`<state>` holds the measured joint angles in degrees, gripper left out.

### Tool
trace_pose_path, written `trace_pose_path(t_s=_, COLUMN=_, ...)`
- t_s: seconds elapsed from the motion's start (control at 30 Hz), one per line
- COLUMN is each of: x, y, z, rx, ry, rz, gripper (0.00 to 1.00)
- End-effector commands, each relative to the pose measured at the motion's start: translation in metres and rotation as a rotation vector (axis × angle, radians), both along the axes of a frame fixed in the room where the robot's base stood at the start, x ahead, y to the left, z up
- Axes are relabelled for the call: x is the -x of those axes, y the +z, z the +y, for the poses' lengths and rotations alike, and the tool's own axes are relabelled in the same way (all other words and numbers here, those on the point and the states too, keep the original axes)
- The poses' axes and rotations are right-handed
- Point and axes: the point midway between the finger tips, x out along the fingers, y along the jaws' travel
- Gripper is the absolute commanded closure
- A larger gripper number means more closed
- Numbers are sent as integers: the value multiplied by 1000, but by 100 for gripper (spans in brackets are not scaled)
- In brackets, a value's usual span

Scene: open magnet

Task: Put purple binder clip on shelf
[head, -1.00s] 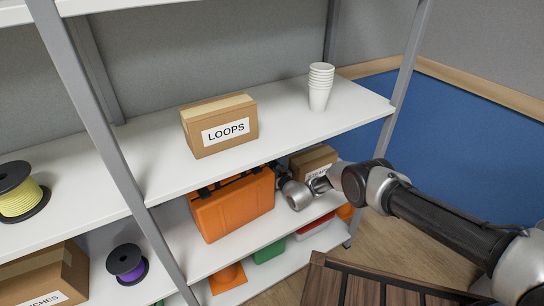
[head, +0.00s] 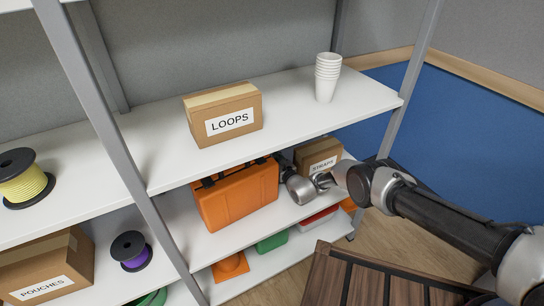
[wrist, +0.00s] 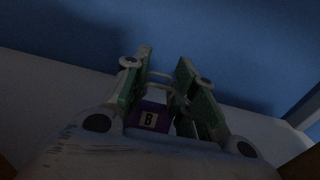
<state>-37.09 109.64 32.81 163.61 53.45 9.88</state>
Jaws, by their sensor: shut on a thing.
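The purple binder clip (wrist: 149,119), with a pale label marked B, sits between the green-padded fingers of my gripper (wrist: 162,72) in the wrist view. My gripper is shut on it, and its wire handles show between the fingers. The white shelf surface (wrist: 50,95) shows dimly below and beyond the fingers; I cannot tell whether the clip touches it. In the head view my arm reaches into the middle level of the shelf (head: 218,237), between the orange case and the STRAPS box. My fingertips and the clip are hidden there.
The orange case (head: 238,196) stands left of my wrist and the STRAPS box (head: 321,160) stands behind it. The upper board (head: 290,108) overhangs my gripper and bears a LOOPS box (head: 222,115) and stacked cups (head: 327,78). A metal post (head: 412,75) stands at the right.

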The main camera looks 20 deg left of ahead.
Motion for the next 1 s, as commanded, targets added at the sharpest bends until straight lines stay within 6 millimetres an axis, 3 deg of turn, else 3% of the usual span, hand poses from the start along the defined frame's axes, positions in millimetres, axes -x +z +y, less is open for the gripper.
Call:
trace_pose_path(t_s=0.2, x=0, y=-4, z=0, rx=-2, ry=0, rz=-1, gripper=96)
trace_pose_path(t_s=0.23, x=0, y=-3, z=0, rx=-2, ry=0, rz=-1, gripper=68)
trace_pose_path(t_s=0.33, x=0, y=-3, z=0, rx=-1, ry=0, rz=-1, gripper=49)
trace_pose_path(t_s=0.77, x=2, y=-5, z=-3, rx=1, ry=1, rz=2, gripper=48)
trace_pose_path(t_s=1.0, x=19, y=-4, z=-24, rx=2, ry=3, rz=3, gripper=48)
